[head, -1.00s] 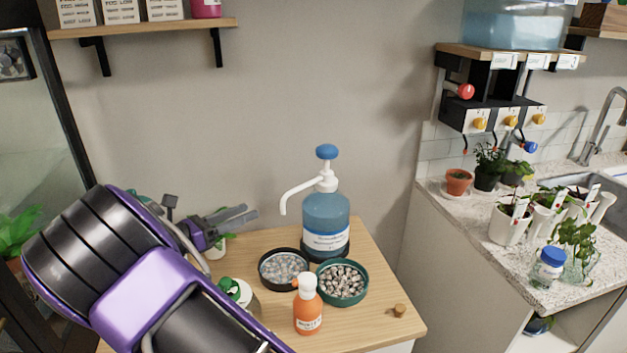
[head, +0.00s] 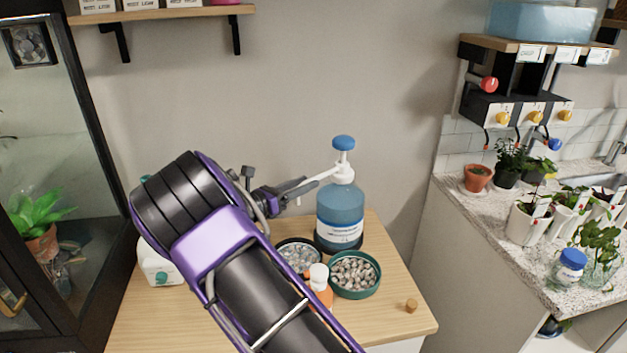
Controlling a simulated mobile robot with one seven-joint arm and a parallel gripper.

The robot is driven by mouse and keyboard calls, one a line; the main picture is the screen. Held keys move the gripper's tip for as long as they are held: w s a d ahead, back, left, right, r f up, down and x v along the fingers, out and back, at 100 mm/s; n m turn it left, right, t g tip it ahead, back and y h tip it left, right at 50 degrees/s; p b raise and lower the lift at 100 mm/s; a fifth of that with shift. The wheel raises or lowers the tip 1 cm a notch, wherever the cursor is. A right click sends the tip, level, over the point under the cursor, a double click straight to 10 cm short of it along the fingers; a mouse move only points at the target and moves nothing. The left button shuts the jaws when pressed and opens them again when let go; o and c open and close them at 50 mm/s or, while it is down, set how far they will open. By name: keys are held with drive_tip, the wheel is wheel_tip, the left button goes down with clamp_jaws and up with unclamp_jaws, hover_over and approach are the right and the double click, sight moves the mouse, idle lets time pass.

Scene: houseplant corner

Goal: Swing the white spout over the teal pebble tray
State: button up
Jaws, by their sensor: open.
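The white spout (head: 323,175) sticks out to the left from the blue-topped pump (head: 343,143) on a blue bottle (head: 340,215). The teal pebble tray (head: 355,292) stands in front of the bottle, slightly right, full of brown and white pebbles. A black tray (head: 281,248) of grey pebbles lies left of it, below the spout's outer part. My gripper (head: 304,186) is open at the spout's outer end, with its fingers overlapping the spout in the picture. I cannot tell whether they touch it. The fingers partly hide the spout's tip.
An orange bottle (head: 319,297) with a white cap stands before the trays, partly hidden by my arm. A white bottle (head: 160,265) stands at the left of the wooden table (head: 385,318). A cork (head: 411,305) lies at the right. The table's right front is mostly clear.

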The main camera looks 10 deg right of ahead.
sight(313, 179)
drive_tip(key=shift+x, duration=1.7)
clamp_jaws()
